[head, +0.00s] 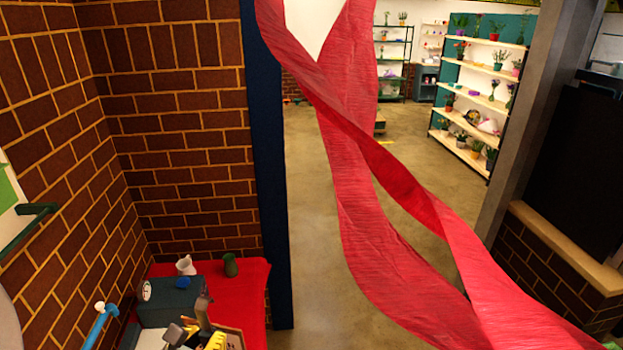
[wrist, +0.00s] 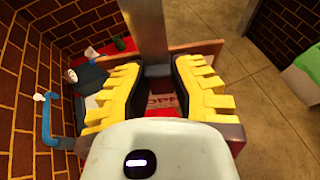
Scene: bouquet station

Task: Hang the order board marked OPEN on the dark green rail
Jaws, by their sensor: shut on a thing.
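My gripper (wrist: 158,85) has yellow ribbed fingers. The board's brown wooden edge (wrist: 208,47) shows beyond the fingers. In the head view my gripper (head: 205,337) is low in the picture, in front of the red table, with the board's wooden edge (head: 238,333) beside it. A dark green rail (head: 36,211) sticks out from the brick wall at the left edge of the head view, higher than my gripper and left of it.
The red-covered table (head: 253,290) holds a dark box (head: 172,307), a white jug (head: 185,265) and a green cup (head: 231,265). Large red ribbons (head: 365,190) hang across the head view. Brick walls close off the left. Open floor lies beyond a dark blue post (head: 268,200).

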